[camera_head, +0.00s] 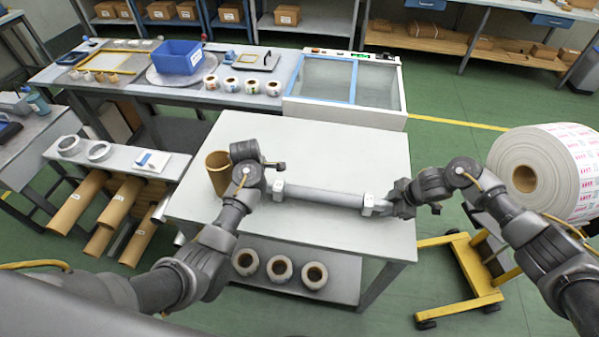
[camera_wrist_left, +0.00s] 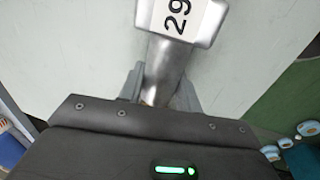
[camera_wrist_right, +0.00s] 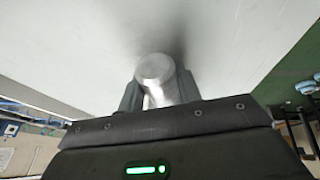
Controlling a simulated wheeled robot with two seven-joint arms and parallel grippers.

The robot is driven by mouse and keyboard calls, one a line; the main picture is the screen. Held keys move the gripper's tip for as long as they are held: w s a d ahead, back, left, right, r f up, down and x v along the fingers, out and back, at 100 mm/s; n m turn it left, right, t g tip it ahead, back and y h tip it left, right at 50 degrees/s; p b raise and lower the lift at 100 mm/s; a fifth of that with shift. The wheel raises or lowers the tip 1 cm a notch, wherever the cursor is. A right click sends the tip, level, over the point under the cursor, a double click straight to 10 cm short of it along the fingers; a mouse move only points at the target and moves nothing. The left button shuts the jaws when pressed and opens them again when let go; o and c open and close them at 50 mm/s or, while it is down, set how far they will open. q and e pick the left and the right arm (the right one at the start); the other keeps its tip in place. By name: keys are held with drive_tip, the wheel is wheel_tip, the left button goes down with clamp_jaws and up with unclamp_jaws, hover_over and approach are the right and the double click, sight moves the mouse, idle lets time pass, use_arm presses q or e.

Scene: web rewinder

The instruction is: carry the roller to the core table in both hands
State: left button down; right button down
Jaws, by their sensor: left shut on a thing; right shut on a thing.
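The roller (camera_head: 325,196) is a grey metal bar with thicker end blocks, held level over the white-topped table (camera_head: 345,146). My left gripper (camera_head: 271,188) is shut on its left end. In the left wrist view the roller's end (camera_wrist_left: 165,68) sits between the fingers, beside a block marked 29. My right gripper (camera_head: 388,205) is shut on its right end. In the right wrist view the round metal end (camera_wrist_right: 158,75) shows between the fingers. I cannot tell whether the roller touches the tabletop. No label names the core table.
A brown cardboard core (camera_head: 217,174) stands on the table's left side, by my left wrist. A large printed roll (camera_head: 560,170) and yellow trolley (camera_head: 460,270) are at right. A glass-topped unit (camera_head: 345,82) adjoins the back. The tabletop's back and right are clear.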

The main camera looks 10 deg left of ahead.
use_arm(q)
drive_tip(key=shift+f, duration=0.45)
use_arm(e)
drive_tip(key=shift+f, duration=0.45)
use_arm(q)
drive_tip(key=c, duration=1.4)
unclamp_jaws()
drive_tip(key=shift+f+b, duration=0.2)
drive_tip(key=shift+b, duration=0.2)
drive_tip(key=shift+c, duration=0.2)
use_arm(e)
drive_tip(key=c, duration=1.4)
unclamp_jaws()
drive_tip(key=shift+f, duration=0.15)
drive_tip(key=shift+c, duration=0.2)
use_arm(q)
drive_tip(key=shift+o, duration=1.4)
drive_tip(key=shift+r, duration=0.2)
use_arm(e)
drive_tip(key=shift+o, duration=1.4)
drive_tip(key=shift+s, duration=0.1)
use_arm(q)
drive_tip(key=shift+o, duration=1)
drive_tip(key=shift+s, duration=0.1)
use_arm(e)
drive_tip(key=shift+o, duration=1)
